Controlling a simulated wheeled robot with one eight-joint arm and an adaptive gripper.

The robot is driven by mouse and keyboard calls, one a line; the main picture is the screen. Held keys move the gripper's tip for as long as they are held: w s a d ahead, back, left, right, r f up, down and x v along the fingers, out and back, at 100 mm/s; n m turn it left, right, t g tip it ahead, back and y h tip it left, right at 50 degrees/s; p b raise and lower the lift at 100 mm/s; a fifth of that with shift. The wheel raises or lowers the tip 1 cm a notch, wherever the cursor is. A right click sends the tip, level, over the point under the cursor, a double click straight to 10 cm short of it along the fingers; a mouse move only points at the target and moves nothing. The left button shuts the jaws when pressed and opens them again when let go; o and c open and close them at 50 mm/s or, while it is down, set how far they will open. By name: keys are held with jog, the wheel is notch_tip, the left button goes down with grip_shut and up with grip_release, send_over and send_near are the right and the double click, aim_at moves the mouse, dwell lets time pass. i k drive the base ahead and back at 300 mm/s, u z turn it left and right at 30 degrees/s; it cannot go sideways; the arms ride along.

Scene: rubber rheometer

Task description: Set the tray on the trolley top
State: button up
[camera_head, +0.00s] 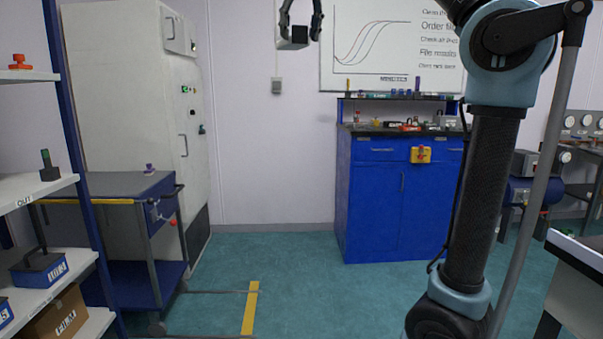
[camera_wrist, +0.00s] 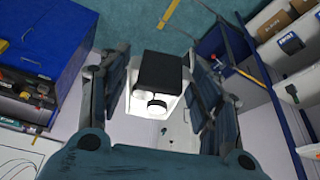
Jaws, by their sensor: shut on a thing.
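My gripper (camera_head: 300,36) is raised high at the top of the head view, in front of the back wall. It is shut on a small dark block (camera_head: 292,40). In the wrist view this block (camera_wrist: 160,70) is black and sits between the two fingers, with a pale round part (camera_wrist: 157,109) at its lower end. I cannot tell whether it is the tray. The trolley (camera_head: 130,185) stands at the left with a dark blue top, well below and left of my gripper. A small purple-topped item (camera_head: 149,169) stands on the trolley top.
A white shelf rack (camera_head: 40,187) stands before the trolley at the left, and a tall white cabinet (camera_head: 130,90) behind it. A blue cupboard (camera_head: 375,205) with a cluttered dark top stands at the back. The floor between them is clear, with a yellow strip (camera_head: 250,308).

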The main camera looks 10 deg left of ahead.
aim_at(122, 187)
jog(key=u, duration=0.05)
jog(key=i, duration=1.85)
jog(key=u, duration=0.5)
jog(key=i, duration=0.9)
jog(key=u, duration=0.95)
jog(key=i, duration=0.75)
jog(key=u, duration=0.7)
jog(key=i, duration=0.45)
jog(key=u, duration=0.2)
